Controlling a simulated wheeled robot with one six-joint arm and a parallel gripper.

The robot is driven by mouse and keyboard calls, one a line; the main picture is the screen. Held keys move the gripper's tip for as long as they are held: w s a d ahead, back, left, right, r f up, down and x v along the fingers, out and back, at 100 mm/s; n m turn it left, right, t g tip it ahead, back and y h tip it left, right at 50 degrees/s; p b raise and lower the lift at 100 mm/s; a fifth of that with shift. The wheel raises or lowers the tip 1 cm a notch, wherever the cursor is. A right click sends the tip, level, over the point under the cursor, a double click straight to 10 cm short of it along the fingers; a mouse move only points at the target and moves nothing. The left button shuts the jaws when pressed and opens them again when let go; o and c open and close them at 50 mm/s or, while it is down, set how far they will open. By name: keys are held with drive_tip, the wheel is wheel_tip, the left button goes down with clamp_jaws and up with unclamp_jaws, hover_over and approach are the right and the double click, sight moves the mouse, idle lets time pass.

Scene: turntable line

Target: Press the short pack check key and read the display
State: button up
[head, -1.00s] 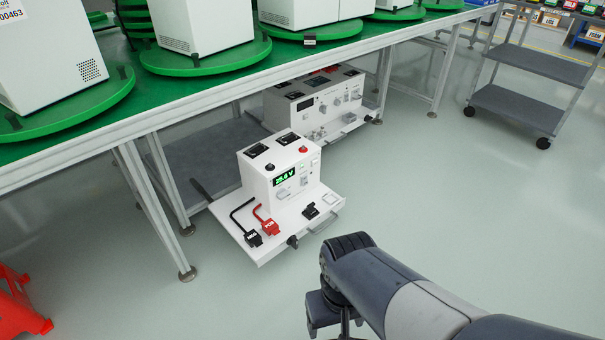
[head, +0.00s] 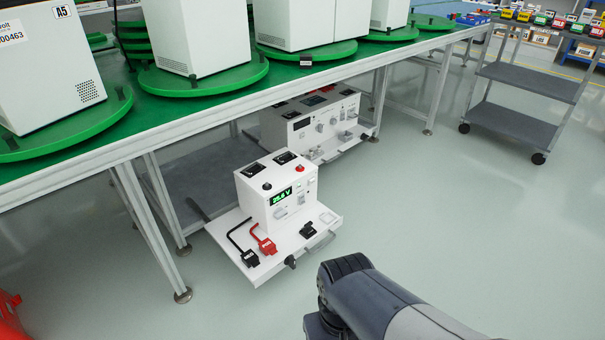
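A white tester box (head: 258,205) stands on a pulled-out white drawer tray (head: 262,276) under the bench. Its green lit display (head: 281,195) appears to read 25.6 V. Small light keys or switches (head: 311,184) are on the front to the right of the display. Their labels are too small to read, so I cannot tell which is the short pack check key. A red button (head: 300,168) is on top. My arm enters from the bottom right, apart from the tester. My gripper is below the picture edge.
A black lead (head: 249,258) and a red lead (head: 267,246) with plugs lie on the tray. A second white tester (head: 296,132) stands behind. A grey cart (head: 515,125) is at right; the floor between is clear.

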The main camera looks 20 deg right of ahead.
clamp_jaws()
idle(1.2)
